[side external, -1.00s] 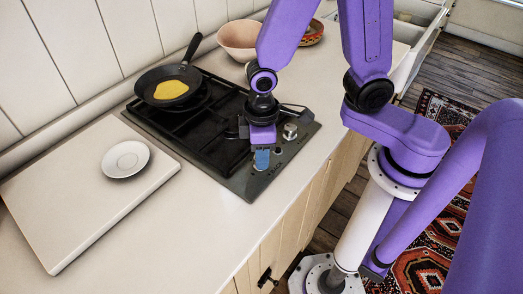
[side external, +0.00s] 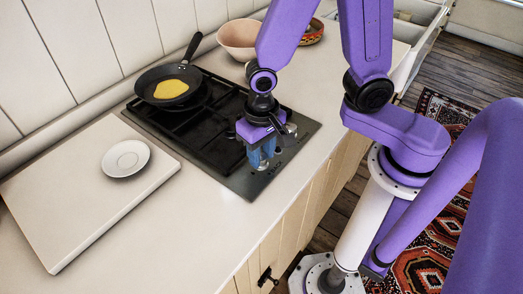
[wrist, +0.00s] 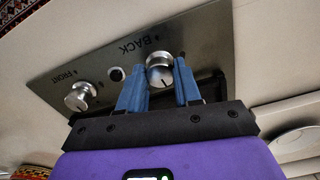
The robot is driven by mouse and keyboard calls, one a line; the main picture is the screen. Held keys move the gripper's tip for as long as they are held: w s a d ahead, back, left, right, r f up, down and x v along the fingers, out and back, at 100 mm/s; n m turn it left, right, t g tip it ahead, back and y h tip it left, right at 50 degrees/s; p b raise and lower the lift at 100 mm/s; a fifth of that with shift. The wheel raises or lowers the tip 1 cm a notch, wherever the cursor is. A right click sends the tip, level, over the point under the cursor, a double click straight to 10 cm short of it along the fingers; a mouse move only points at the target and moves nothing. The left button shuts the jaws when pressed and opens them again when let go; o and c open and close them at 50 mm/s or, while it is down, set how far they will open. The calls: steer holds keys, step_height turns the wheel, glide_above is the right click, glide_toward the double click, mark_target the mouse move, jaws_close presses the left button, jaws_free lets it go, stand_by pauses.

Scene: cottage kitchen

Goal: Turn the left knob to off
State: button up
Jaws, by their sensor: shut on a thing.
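The left knob (wrist: 160,76), silver and round, sits on the stove's dark control strip under the word BACK. In the wrist view it lies between the blue fingertips of my gripper (wrist: 161,67), one finger on each side. My gripper is shut on it. A dark line on the knob's face points toward the bottom of the wrist view. In the side external view my gripper (side external: 262,158) is down at the near end of the stove (side external: 222,172), and its fingers and body hide the left knob there.
The other knob (wrist: 81,97), marked FRONT, is close by with a small round button (wrist: 116,74) between them. A black pan (side external: 168,86) with yellow food stands on the back burner. A white board (side external: 92,200) bears a saucer (side external: 125,158). A pink bowl (side external: 239,38) stands behind my arm.

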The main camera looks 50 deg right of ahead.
mark_target(262, 157)
steer(key=shift+m, duration=0.9)
steer(key=o, duration=1)
steer(key=shift+o, duration=0.2)
step_height(262, 157, up, 18)
steer(key=shift+f, duration=0.25)
